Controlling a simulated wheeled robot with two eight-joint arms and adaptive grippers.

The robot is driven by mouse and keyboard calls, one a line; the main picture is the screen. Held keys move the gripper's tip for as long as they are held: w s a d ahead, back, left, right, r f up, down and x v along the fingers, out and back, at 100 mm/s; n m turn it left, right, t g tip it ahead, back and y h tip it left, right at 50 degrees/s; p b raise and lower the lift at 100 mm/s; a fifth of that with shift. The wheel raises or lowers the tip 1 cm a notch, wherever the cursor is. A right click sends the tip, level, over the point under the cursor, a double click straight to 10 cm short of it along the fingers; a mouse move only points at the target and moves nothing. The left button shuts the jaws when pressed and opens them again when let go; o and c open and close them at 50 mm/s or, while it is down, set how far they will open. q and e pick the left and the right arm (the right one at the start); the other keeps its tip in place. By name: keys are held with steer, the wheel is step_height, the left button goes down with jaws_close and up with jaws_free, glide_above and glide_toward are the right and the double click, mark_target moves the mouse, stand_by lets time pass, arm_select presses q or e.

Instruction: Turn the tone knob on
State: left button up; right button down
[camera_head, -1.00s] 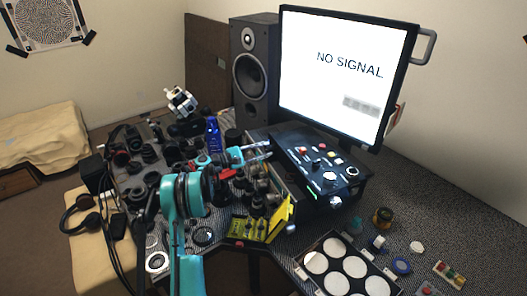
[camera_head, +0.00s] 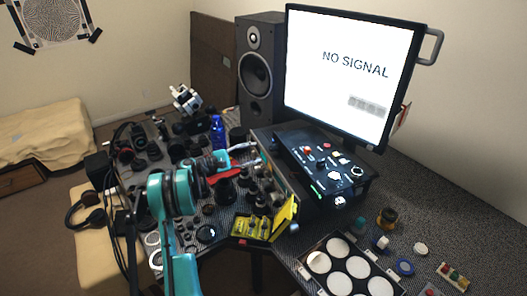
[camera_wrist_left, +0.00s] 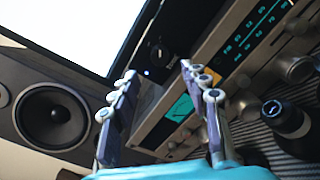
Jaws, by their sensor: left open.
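In the left wrist view, a silver radio-like unit with a lit cyan FM scale (camera_wrist_left: 256,38) and several silver knobs (camera_wrist_left: 243,106) lies at the right, beyond and beside my fingers. A small dark knob (camera_wrist_left: 161,53) on a black panel shows between the fingertips, near a blue light. I cannot read which knob is the tone knob. My left gripper (camera_wrist_left: 158,70) is open and empty, its fingers apart and seemingly touching no knob. In the head view, it (camera_head: 249,156) is left of the black control box (camera_head: 305,185). My right gripper is not in view.
A monitor (camera_head: 350,80) reading NO SIGNAL and a speaker (camera_head: 256,70) stand behind. Lenses and a blue bottle (camera_head: 218,132) crowd the table left of the box. A yellow case (camera_head: 262,224) and a tray of white discs (camera_head: 310,245) lie in front.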

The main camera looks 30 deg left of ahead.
arm_select(q)
steer(key=v, duration=0.4)
steer(key=shift+s+a, duration=0.2)
steer(key=shift+s, duration=0.15)
